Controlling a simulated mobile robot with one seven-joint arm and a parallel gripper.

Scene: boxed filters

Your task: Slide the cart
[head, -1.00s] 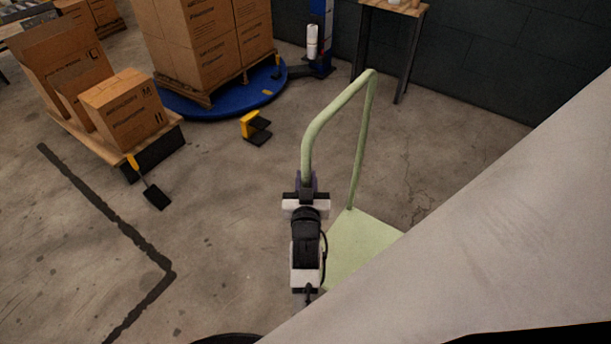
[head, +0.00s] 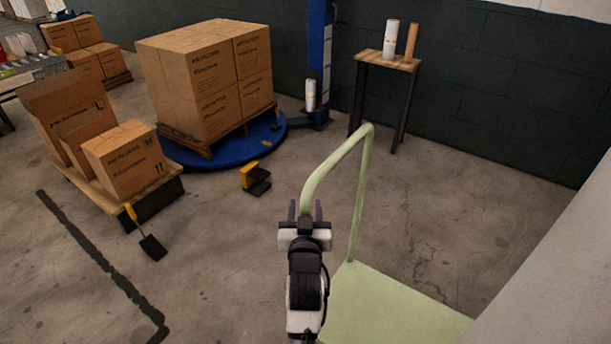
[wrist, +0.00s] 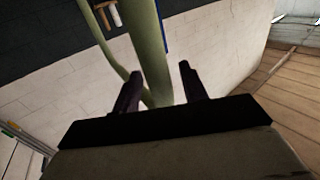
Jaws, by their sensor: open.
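The cart is pale green, with a flat deck (head: 395,308) at the lower right of the head view and a tall looped handle (head: 338,158) rising from it. My gripper (head: 306,208) is at the near upright of the handle, with its two fingers spread. In the wrist view the handle bar (wrist: 150,50) runs up between and beyond the open fingers of my gripper (wrist: 160,82). I cannot tell whether either finger touches the bar. The lower part of the near upright is hidden behind my gripper and arm.
Stacked boxes (head: 205,80) stand on a blue round platform (head: 275,135). A yellow and black object (head: 255,178) lies on the floor. A small table (head: 390,62) stands by the dark wall.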

